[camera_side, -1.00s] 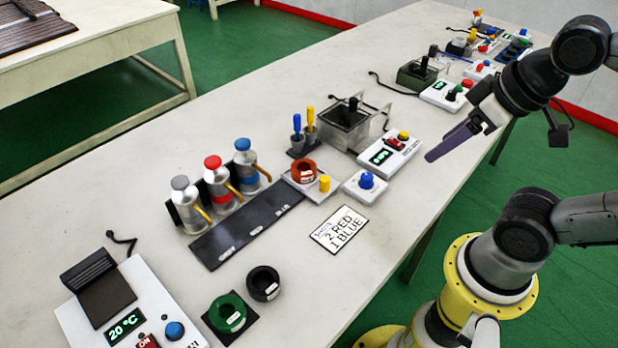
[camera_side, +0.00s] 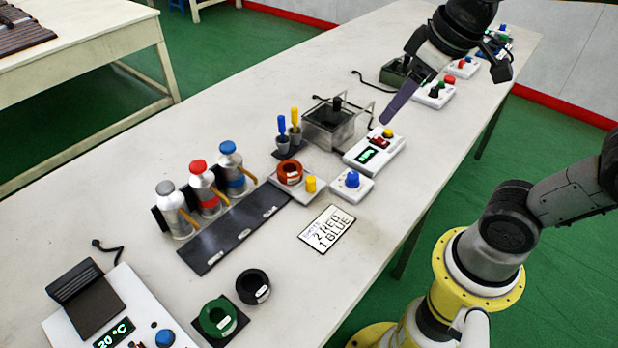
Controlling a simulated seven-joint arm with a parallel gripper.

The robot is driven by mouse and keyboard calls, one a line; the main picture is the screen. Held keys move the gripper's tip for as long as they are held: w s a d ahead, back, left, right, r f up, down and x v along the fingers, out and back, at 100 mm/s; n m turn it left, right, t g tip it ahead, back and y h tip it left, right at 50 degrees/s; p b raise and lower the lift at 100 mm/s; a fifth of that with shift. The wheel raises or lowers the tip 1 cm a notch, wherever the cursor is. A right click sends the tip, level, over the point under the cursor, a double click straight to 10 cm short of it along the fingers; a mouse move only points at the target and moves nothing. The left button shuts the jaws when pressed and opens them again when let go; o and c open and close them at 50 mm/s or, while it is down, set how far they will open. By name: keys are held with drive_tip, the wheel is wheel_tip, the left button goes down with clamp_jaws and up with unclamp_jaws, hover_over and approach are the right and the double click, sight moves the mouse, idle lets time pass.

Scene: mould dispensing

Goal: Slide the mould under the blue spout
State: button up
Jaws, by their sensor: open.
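Three bottles stand in a row with orange spouts: one grey-capped (camera_side: 174,210), one red-capped (camera_side: 205,188) and one blue-capped (camera_side: 232,167), whose spout (camera_side: 247,172) is farthest right. A dark track (camera_side: 233,240) with pale labels runs in front of them. The likely mould is an orange-red round cup (camera_side: 289,173) on a pale plate (camera_side: 299,190) with a yellow knob (camera_side: 310,184), at the track's right end. It is beside the blue spout, not under it. My gripper (camera_side: 386,119), with purple fingers, is open and empty, above and right of the mould, over the white control box.
A white control box (camera_side: 374,153) and a blue-knob box (camera_side: 351,184) stand right of the mould. A metal-framed pot (camera_side: 334,125) and blue and yellow tools (camera_side: 288,133) stand behind. A card (camera_side: 327,229), green ring (camera_side: 219,318) and black ring (camera_side: 253,286) lie in front.

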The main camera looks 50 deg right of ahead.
drive_tip(key=w+a+f+n+g, duration=0.1)
drive_tip(key=w+a+f+g, duration=0.15)
drive_tip(key=w, duration=0.75)
drive_tip(key=g, duration=0.2)
hover_over(311, 178)
wheel_tip(311, 178, down, 8)
drive_tip(key=shift+n, duration=0.3)
wheel_tip(311, 178, down, 13)
drive_tip(key=shift+r, duration=0.1)
clamp_jaws()
idle(0.5)
